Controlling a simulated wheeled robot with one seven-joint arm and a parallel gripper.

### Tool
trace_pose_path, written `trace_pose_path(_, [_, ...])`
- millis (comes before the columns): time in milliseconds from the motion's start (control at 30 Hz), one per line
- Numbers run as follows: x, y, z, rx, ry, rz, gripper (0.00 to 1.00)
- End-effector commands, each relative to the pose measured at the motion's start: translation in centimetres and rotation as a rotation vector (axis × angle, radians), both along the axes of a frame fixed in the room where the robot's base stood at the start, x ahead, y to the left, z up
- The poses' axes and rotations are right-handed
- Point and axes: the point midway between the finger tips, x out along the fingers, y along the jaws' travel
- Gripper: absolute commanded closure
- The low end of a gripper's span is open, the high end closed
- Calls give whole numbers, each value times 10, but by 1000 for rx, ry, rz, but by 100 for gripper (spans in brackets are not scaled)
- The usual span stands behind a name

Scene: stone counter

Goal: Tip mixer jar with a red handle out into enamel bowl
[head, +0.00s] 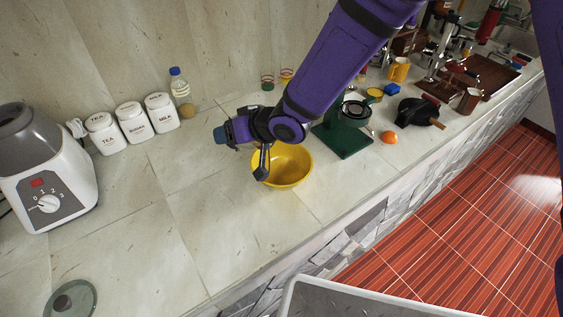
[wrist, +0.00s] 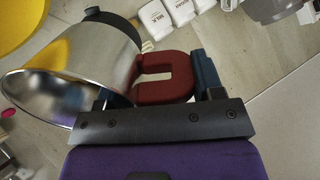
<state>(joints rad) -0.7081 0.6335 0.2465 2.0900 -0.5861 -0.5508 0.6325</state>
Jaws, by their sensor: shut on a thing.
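The mixer jar (wrist: 105,52) is shiny metal with a black knob-like part at one end and a red handle (wrist: 180,67). My gripper (wrist: 165,85) is shut on the red handle in the wrist view. The jar's wide open mouth faces the lower left there. The enamel bowl (head: 290,166) is yellow and stands on the counter in the head view, partly behind my gripper (head: 240,142). The bowl's yellow edge also shows at the upper left of the wrist view (wrist: 18,25). My arm and gripper hide the jar in the head view. I cannot tell whether anything is leaving the jar.
A white mixer base (head: 45,170) stands at the left. White canisters (head: 132,122) and a bottle (head: 180,88) line the wall. A green stand (head: 345,138), an orange fruit (head: 389,137) and a black pan-like item (head: 418,112) are right of the bowl.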

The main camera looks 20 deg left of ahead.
Motion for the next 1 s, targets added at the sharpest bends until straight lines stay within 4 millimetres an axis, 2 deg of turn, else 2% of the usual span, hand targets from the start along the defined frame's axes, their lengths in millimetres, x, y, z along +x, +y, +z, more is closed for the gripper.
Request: trace_pose_path(1000, [-1, -9, -4, 136, -27, 0, 84])
